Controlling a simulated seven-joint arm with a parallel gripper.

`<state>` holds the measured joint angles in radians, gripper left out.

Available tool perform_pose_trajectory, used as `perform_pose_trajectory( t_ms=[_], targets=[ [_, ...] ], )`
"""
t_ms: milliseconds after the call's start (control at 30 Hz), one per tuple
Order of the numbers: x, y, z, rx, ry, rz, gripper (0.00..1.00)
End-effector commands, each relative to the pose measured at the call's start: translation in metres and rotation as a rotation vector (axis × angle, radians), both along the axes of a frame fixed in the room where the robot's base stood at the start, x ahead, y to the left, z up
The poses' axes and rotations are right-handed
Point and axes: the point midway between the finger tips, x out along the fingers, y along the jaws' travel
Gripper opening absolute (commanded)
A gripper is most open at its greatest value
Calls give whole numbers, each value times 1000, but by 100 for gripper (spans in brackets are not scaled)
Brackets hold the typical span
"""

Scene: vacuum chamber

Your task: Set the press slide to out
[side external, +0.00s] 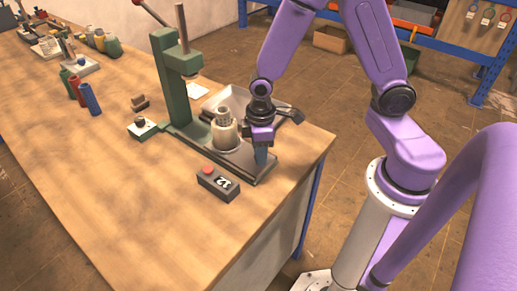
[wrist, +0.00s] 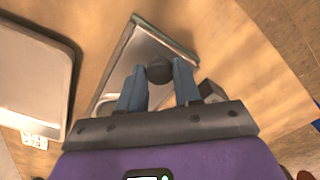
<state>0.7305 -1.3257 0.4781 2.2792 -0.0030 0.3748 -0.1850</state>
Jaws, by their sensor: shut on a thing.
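The green press (side external: 178,90) stands on the wooden bench with a long metal slide track (side external: 248,170) running from its base toward the front right. A cream, stepped cylinder (side external: 224,134) stands upright over the track near the column. My gripper (side external: 261,158) points down at the track's front-right end, to the right of the cylinder. In the wrist view, its two blue fingers (wrist: 159,72) are closed on either side of a dark round knob (wrist: 158,68) above the bright metal track (wrist: 142,46). The knob's lower part and the track under my gripper are hidden.
A dark box with a red button (side external: 218,184) sits just in front of the track. The front-left bench top is clear. The bench's right edge is close by.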

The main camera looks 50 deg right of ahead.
Motion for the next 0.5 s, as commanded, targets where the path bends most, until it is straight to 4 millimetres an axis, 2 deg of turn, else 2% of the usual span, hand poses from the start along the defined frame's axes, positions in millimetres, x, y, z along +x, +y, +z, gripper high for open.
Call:
perform_pose_trajectory(
  t_ms=[100, 133, 200, 500],
  targets=[
    [-6, 2, 0, -6, 14, 6, 0],
    [-6, 2, 0, -6, 14, 6, 36],
    [-6, 2, 0, -7, 16, 7, 59],
    [-4, 1, 0, -5, 11, 4, 59]
  ],
)
